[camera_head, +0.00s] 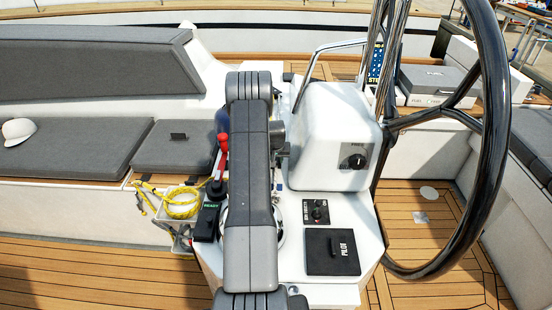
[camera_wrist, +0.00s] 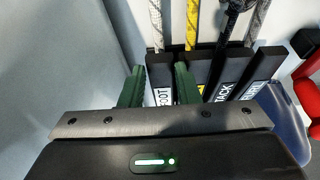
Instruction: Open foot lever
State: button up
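The foot lever (camera_wrist: 161,72) is a dark bar with a white label, partly cut off so that "OOT" shows, in the middle of the wrist view. A pale rope runs behind it. My gripper (camera_wrist: 160,82) has one green finger on each side of this lever, close to its sides. The right finger sits between the foot lever and the neighbouring lever. Whether the fingers press on the lever is not clear. The foot lever lies in line with the other levers. In the head view my arm covers the lever area, and neither gripper nor levers can be made out.
More levers stand close on the right, including one labelled "TACK" (camera_wrist: 228,82). A red handle (camera_wrist: 306,90) is at the right edge. A pale wall (camera_wrist: 60,60) is on the left. In the head view, the steering wheel (camera_head: 490,150) and white pedestal (camera_head: 335,140) stand right of my arm.

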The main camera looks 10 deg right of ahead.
jog(key=shift+f, duration=0.1)
jog(key=shift+c, duration=0.4)
grip_shut()
jog(key=shift+w+d+r+g+y, duration=0.1)
jog(key=shift+w+r+g, duration=0.2)
jog(key=shift+r+g, duration=0.35)
jog(key=shift+w+r+g+y, duration=0.1)
jog(key=shift+w+r+g, duration=0.3)
jog(key=shift+r, duration=0.4)
jog(key=shift+w+d+r+g+y, duration=0.1)
jog(key=shift+w+r+g, duration=0.15)
jog(key=shift+r+g, duration=0.4)
jog(key=shift+w+d+r+g, duration=0.1)
jog(key=shift+w+r+g, duration=0.35)
jog(key=shift+r+g, duration=0.15)
jog(key=shift+w+d+r+g, duration=0.1)
jog(key=shift+w+r+g, duration=0.4)
jog(key=shift+r, duration=0.3)
